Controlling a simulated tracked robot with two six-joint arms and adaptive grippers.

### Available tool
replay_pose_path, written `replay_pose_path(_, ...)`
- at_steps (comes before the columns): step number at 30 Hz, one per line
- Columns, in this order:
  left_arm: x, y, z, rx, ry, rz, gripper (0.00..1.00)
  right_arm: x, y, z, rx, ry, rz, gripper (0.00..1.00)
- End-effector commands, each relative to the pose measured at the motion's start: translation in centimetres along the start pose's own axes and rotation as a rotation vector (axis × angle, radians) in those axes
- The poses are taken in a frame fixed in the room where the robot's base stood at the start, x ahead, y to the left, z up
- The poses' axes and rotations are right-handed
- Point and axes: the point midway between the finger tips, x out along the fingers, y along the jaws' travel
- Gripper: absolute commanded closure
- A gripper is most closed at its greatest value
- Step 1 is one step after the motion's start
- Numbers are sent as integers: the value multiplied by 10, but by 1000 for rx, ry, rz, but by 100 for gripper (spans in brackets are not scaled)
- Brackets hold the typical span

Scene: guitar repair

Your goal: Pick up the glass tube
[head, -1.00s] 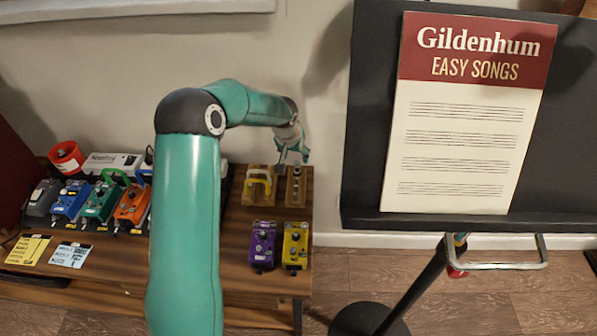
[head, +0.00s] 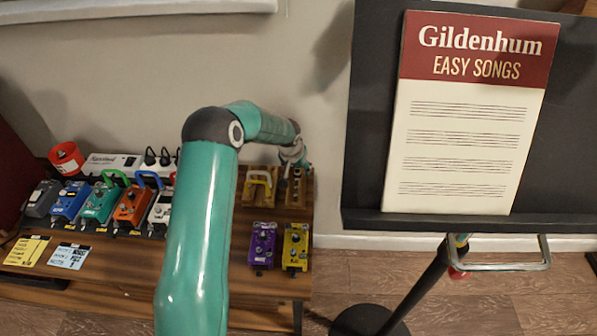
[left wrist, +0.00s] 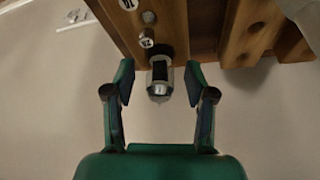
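The glass tube (left wrist: 160,85) is a small dark cylinder with a shiny rounded tip. In the left wrist view it sticks out from a wooden holder (left wrist: 185,35). My left gripper (left wrist: 158,82) is open, with one finger on each side of the tube and a gap on both sides. In the head view my left gripper (head: 298,163) is small and partly hidden by its wrist, at the back end of the wooden holder (head: 289,197). I cannot make out the tube there. My right gripper is not in view.
Several small metal-capped pieces (left wrist: 146,38) sit in the same holder. A second wooden block with a yellow-handled tool (head: 260,180) stands left of it. Purple (head: 262,245) and yellow (head: 296,247) pedals lie in front. A music stand (head: 450,222) stands to the right.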

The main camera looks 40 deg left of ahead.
Motion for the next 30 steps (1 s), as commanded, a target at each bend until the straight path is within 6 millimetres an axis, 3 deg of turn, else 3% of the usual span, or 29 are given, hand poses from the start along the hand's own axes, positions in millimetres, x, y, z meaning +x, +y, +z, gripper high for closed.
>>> replay_pose_path(1,0,0,0,0,0,0,56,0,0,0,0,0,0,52)
replay_pose_path(8,0,1,0,1,0,1,93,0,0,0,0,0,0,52)
replay_pose_path(20,-6,1,-3,1,2,1,93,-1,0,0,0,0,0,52)
replay_pose_path(26,-35,1,-16,0,4,1,93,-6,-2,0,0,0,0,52)
replay_pose_path(30,-68,2,-30,1,6,1,93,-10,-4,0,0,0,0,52)
